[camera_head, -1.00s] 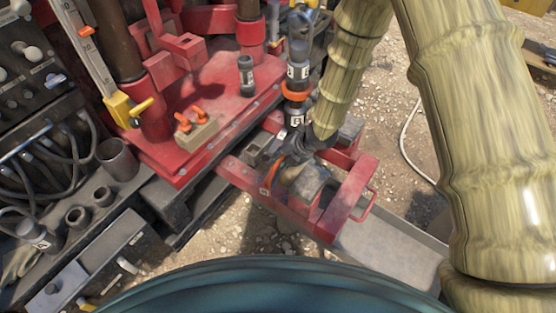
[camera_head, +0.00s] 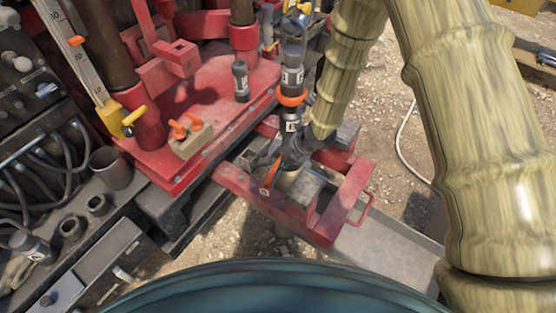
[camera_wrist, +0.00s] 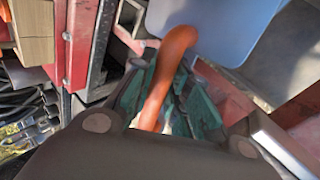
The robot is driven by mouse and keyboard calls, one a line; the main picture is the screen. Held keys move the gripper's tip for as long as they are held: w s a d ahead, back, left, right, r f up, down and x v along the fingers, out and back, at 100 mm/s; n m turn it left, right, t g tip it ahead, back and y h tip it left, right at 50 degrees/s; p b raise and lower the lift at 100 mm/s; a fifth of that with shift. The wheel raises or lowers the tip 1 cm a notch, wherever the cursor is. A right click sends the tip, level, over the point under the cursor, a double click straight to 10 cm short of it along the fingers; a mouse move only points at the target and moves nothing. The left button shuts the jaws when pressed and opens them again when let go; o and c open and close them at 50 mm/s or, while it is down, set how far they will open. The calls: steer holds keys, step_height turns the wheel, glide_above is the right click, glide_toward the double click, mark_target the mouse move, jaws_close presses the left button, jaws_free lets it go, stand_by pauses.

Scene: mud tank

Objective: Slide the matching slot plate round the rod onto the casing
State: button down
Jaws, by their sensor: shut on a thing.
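My gripper (camera_head: 283,160), dark and partly hidden by my arm, is low over the red frame. In the wrist view its fingers (camera_wrist: 160,110) are shut on an orange handle (camera_wrist: 168,75); the handle also shows in the head view (camera_head: 271,176). The dark rod (camera_head: 292,75), with white letter labels and an orange ring (camera_head: 291,97), stands upright just behind my gripper. The casing below is hidden, and I cannot tell whether the plate touches the rod.
A red frame (camera_head: 343,205) surrounds the work spot, with a grey trough (camera_head: 385,250) at its front right. The red deck (camera_head: 205,95) carries a block with orange pegs (camera_head: 191,138) and a dark cylinder (camera_head: 240,80). A tool bench (camera_head: 105,240) stands at left.

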steer(key=shift+f+b, duration=0.4)
stand_by(1.1)
steer(key=c, duration=1.3)
jaws_free()
steer(key=shift+f, duration=0.1)
steer(key=v, duration=0.7)
steer(key=shift+r, duration=0.3)
steer(key=shift+s+d, duration=0.1)
